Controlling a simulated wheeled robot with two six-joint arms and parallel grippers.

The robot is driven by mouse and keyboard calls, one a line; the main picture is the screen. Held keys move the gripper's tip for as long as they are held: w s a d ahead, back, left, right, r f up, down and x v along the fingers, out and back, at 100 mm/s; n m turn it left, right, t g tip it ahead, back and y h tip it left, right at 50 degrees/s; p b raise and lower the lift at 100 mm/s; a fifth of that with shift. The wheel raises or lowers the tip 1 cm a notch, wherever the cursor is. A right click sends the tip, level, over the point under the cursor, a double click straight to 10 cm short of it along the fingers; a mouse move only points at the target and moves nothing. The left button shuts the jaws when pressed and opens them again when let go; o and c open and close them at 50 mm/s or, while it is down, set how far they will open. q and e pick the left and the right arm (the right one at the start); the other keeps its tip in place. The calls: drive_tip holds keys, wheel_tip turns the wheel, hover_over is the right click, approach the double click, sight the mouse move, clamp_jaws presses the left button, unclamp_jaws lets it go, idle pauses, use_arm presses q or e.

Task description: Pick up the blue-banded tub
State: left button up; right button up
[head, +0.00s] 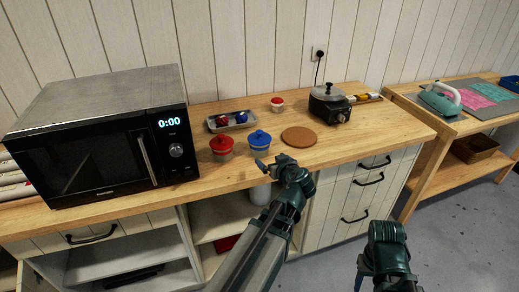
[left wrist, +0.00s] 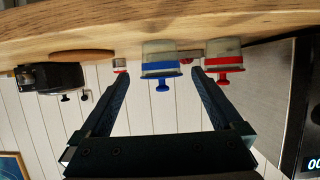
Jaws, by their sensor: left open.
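The blue-banded tub (head: 260,140) stands upright on the wooden counter, with a blue lid and knob. In the left wrist view, which is upside down, the tub (left wrist: 160,58) shows ahead in the gap between my fingers. My left gripper (head: 263,167) is open and empty at the counter's front edge, just short of the tub and apart from it. Its two fingers (left wrist: 160,76) point towards the tub. Part of my right arm shows at the lower right of the head view; its jaws cannot be made out.
A red-banded tub (head: 222,146) stands close to the left of the blue one. Behind them are a grey tray (head: 240,125) with small items and a small red-and-white tub (head: 277,104). A cork mat (head: 299,137) and dark pot (head: 329,104) are right; a microwave (head: 95,130) is left.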

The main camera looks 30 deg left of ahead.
sight(261, 133)
use_arm(q)
drive_tip(key=b+x, duration=0.2)
drive_tip(key=x, duration=0.4)
drive_tip(key=shift+w+f, duration=0.2)
drive_tip(key=shift+f, duration=0.05)
drive_tip(key=shift+w+a+f, duration=0.1)
drive_tip(key=shift+w+a, duration=0.15)
drive_tip(key=shift+a, duration=0.2)
drive_tip(key=b+x, duration=0.2)
drive_tip(key=x, duration=0.3)
drive_tip(key=shift+w, duration=0.15)
drive_tip(key=c, duration=0.9)
drive_tip(key=shift+c, duration=0.2)
wheel_tip(261, 133, up, 10)
drive_tip(key=p, duration=1)
